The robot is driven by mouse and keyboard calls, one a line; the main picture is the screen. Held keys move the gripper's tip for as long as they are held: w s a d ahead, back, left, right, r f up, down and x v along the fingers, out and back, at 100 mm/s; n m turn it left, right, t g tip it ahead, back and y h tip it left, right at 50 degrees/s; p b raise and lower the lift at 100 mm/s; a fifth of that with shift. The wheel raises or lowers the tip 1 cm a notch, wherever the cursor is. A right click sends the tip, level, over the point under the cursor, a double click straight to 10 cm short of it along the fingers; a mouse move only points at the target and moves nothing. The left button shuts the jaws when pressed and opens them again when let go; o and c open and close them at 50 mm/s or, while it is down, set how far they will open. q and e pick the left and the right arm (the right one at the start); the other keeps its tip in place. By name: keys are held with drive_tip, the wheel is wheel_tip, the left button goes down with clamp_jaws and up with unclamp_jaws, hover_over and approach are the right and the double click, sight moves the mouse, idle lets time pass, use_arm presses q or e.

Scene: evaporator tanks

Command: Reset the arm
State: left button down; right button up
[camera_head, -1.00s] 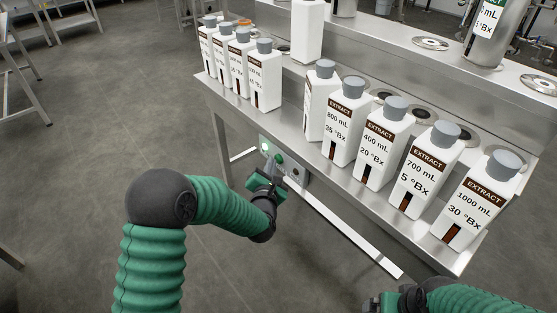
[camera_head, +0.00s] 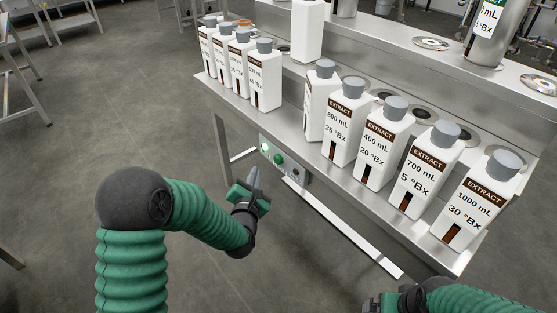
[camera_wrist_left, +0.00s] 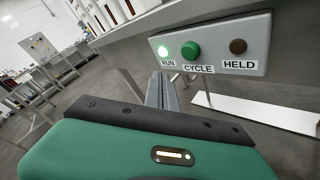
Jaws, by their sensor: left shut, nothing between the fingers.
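My left gripper (camera_head: 255,178) is shut and empty, in front of and below the steel bench's front edge. It points toward a small control panel (camera_head: 284,161) and is apart from it. In the left wrist view the panel (camera_wrist_left: 212,50) has a lit RUN lamp (camera_wrist_left: 190,50) at left, glowing greenish white. A green CYCLE button (camera_wrist_left: 190,50) and a dark brown HELD lamp (camera_wrist_left: 238,47) sit beside it. My left fingers (camera_wrist_left: 161,92) show below the panel. My right arm (camera_head: 470,298) comes in at the bottom right; its fingers are not clear.
Several white EXTRACT bottles (camera_head: 379,144) with grey caps stand along the steel bench (camera_head: 290,117); another group (camera_head: 264,77) stands at its left end. A white bar (camera_head: 345,232) runs low under the bench.

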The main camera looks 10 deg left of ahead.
idle(0.4)
use_arm(q)
drive_tip(key=s+f+m+g+h+p, duration=0.1)
drive_tip(key=s+f+m+g, duration=0.2)
drive_tip(key=s+m+g, duration=0.8)
drive_tip(key=s+f+m+g+h, duration=0.1)
drive_tip(key=s+f+m+g, duration=0.2)
drive_tip(key=s+m, duration=1.55)
wheel_tip(320, 180, up, 35)
drive_tip(key=p, duration=3.5)
drive_tip(key=shift+w+d+f, duration=0.15)
drive_tip(key=shift+w+d, duration=0.1)
drive_tip(key=shift+w, duration=0.15)
